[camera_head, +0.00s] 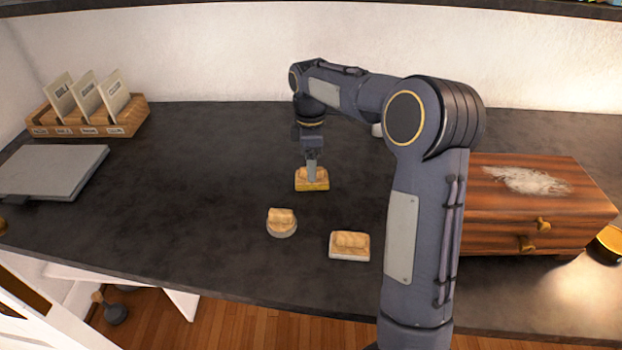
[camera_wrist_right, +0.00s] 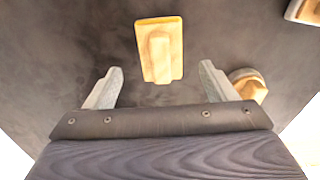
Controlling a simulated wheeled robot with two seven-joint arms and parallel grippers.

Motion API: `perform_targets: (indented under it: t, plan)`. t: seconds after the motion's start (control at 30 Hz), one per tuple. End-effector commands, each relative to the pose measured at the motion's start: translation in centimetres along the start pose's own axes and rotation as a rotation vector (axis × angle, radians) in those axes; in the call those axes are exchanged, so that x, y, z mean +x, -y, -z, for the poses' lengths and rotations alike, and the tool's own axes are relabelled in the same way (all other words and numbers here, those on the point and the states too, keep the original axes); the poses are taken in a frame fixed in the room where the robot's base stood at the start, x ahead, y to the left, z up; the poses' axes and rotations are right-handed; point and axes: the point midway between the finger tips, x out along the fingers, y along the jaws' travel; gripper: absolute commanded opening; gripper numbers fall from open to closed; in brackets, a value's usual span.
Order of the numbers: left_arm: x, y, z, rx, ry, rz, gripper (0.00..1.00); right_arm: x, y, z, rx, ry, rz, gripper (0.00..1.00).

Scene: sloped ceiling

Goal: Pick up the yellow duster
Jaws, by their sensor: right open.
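The yellow duster (camera_head: 312,184) is a small rectangular block with a yellow base and a pale wooden grip, lying on the dark desk. In the right wrist view the duster (camera_wrist_right: 159,50) lies just beyond the fingertips, roughly centred between them. My right gripper (camera_head: 311,168) is above the duster in the head view, covering part of its grip. In the wrist view the right gripper (camera_wrist_right: 160,75) has its two fingers spread apart with nothing between them. My left gripper is not in view.
Near the duster are a round grey-based duster (camera_head: 281,224) and a rectangular white-based one (camera_head: 349,246). A wooden drawer box (camera_head: 530,200) stands at right. A card holder (camera_head: 90,122) and grey laptop-like slab (camera_head: 52,170) are at left. The desk's middle left is clear.

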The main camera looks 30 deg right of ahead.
Motion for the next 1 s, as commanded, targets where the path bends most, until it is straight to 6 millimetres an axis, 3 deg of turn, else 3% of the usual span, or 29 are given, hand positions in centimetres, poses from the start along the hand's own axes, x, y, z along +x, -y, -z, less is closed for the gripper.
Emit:
perform_targets:
  t: [0.23,0.57,0.93,1.0]
  plan:
    - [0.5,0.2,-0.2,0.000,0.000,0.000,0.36,3.8,0.1,-0.3,0.002,0.001,0.003,0.78]
    - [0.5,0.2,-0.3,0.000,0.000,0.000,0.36,4.4,0.1,-0.3,0.002,-0.001,0.001,0.78]
    - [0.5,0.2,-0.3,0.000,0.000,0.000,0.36,4.3,0.1,-0.3,0.002,-0.001,0.000,0.30]
    - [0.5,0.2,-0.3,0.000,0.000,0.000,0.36,4.3,0.1,-0.3,0.002,-0.001,0.000,0.29]
